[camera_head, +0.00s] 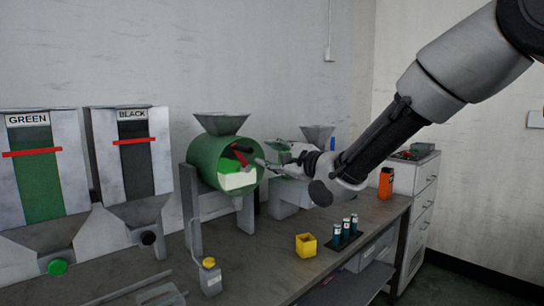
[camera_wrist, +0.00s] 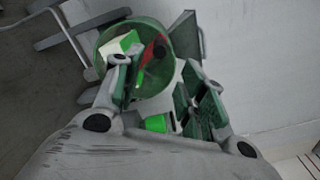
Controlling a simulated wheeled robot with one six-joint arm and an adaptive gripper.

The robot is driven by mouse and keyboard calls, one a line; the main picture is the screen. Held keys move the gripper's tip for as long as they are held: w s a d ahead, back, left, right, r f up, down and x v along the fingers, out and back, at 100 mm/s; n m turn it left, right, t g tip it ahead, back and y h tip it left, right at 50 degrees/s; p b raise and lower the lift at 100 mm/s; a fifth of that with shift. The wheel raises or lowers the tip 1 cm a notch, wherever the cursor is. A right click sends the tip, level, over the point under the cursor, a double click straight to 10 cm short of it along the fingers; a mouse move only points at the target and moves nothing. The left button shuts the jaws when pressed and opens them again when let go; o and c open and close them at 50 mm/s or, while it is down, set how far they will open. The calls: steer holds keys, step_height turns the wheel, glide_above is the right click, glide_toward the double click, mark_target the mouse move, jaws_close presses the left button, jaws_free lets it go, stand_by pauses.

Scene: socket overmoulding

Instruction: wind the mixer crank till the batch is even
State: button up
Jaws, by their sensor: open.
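The mixer is a green drum (camera_head: 205,155) on grey legs, with a grey hopper on top. Its front shows a batch (camera_head: 238,180) that is pale white below and bright green above, in separate patches. The red crank (camera_head: 239,157) with a black knob sits on the drum's front. The wrist view shows the drum (camera_wrist: 108,42), the white and green batch (camera_wrist: 117,46) and the red crank (camera_wrist: 147,56) beyond my fingers. My gripper (camera_head: 264,164) is open just right of the crank. Its spread fingers (camera_wrist: 158,72) hold nothing; contact with the crank cannot be told.
GREEN (camera_head: 40,170) and BLACK (camera_head: 135,150) hoppers stand at left. A grey machine (camera_head: 285,195) stands behind my gripper. A yellow cup (camera_head: 306,245), several blue vials (camera_head: 345,228), a yellow-capped bottle (camera_head: 210,278) and an orange container (camera_head: 386,183) are on the bench.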

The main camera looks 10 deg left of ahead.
mark_target(245, 150)
steer(key=a+n, duration=0.1)
steer(key=n, duration=0.5)
steer(key=w+a+n, duration=0.1)
steer(key=n, duration=0.5)
steer(key=a+n, duration=0.1)
steer(key=n, duration=0.4)
steer(key=shift+w+f+n, duration=0.15)
steer(key=shift+w+n, duration=0.25)
steer(key=n, duration=0.5)
steer(key=shift+n, duration=0.3)
steer(key=shift+w+a+n, duration=0.1)
steer(key=shift+a+n, duration=0.05)
steer(key=shift+n, duration=0.15)
steer(key=x, duration=0.7)
steer(key=shift+w+a, duration=0.2)
steer(key=shift+a, duration=0.05)
jaws_close()
